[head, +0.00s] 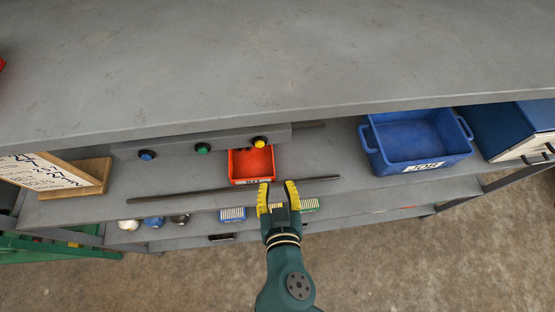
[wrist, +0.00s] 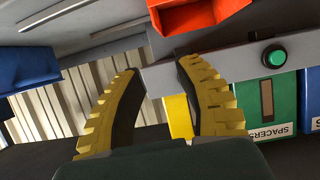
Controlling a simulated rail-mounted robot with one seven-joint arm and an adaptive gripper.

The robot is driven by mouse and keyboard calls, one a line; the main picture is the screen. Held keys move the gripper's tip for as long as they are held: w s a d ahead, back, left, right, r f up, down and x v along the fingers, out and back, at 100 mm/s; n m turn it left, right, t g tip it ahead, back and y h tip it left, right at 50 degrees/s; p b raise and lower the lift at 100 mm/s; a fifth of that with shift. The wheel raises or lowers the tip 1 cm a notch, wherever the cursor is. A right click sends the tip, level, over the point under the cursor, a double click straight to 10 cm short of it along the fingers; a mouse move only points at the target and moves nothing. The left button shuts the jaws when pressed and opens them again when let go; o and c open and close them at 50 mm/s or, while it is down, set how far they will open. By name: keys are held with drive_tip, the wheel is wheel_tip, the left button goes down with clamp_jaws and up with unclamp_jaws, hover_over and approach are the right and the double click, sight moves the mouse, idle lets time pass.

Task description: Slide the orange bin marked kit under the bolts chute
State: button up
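The orange bin (head: 250,165) sits on the shelf below the yellow button, with a small white label on its front that is too small to read. It shows at the top of the wrist view (wrist: 198,14). My gripper (head: 277,186) is open and empty, its yellow fingers just in front of the bin's right front corner, apart from it as far as I can tell. In the wrist view a green chute (wrist: 268,100) reads SPACERS upside down, beside a yellow chute (wrist: 179,116) partly hidden by a finger. No bolts label is readable.
A panel carries blue (head: 147,155), green (head: 203,148) and yellow (head: 259,142) buttons. A dark rail (head: 150,195) runs along the shelf front. A blue bin (head: 415,140) stands to the right and a wood-framed board (head: 60,175) at far left. The shelf left of the orange bin is clear.

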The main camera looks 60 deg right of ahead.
drive_tip(key=x, duration=1.6)
drive_tip(key=shift+w+d+f+p, duration=0.1)
drive_tip(key=shift+f+p, duration=0.05)
drive_tip(key=shift+p, duration=0.25)
clamp_jaws()
